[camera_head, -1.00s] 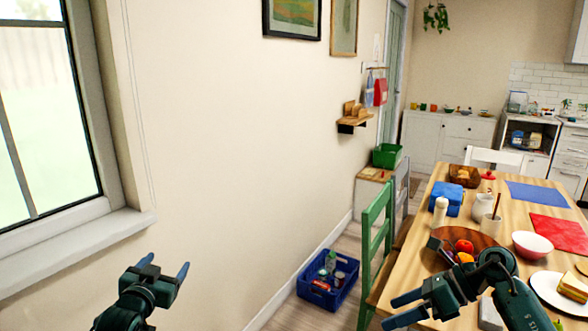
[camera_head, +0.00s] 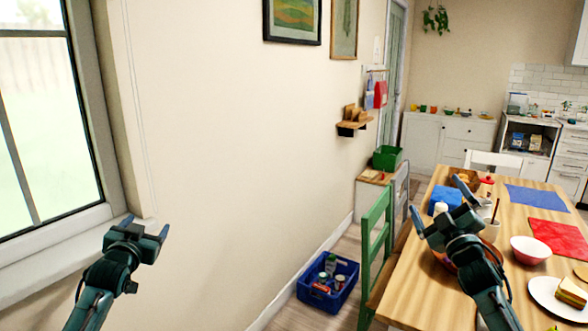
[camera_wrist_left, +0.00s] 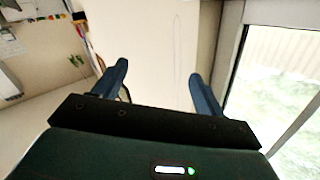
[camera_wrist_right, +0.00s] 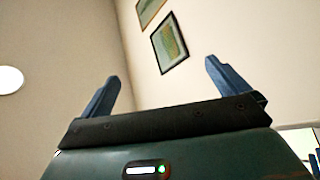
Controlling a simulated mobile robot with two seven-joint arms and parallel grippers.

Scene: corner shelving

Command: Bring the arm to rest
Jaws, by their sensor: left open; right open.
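My left gripper (camera_head: 145,226) is raised in front of the window sill at the left of the head view. Its two blue fingers are apart and nothing is between them, as the left wrist view (camera_wrist_left: 160,82) also shows. My right gripper (camera_head: 441,207) is raised over the left part of the wooden table in the head view, hiding part of the things there. Its fingers are apart and empty, with wall and pictures beyond them in the right wrist view (camera_wrist_right: 165,82).
The wooden table (camera_head: 410,293) holds a pink bowl (camera_head: 531,249), a red mat (camera_head: 562,238), a blue mat (camera_head: 538,197) and a plate with a sandwich (camera_head: 572,291). A green chair (camera_head: 376,250) stands at its left side. A blue crate (camera_head: 328,290) is on the floor by the wall.

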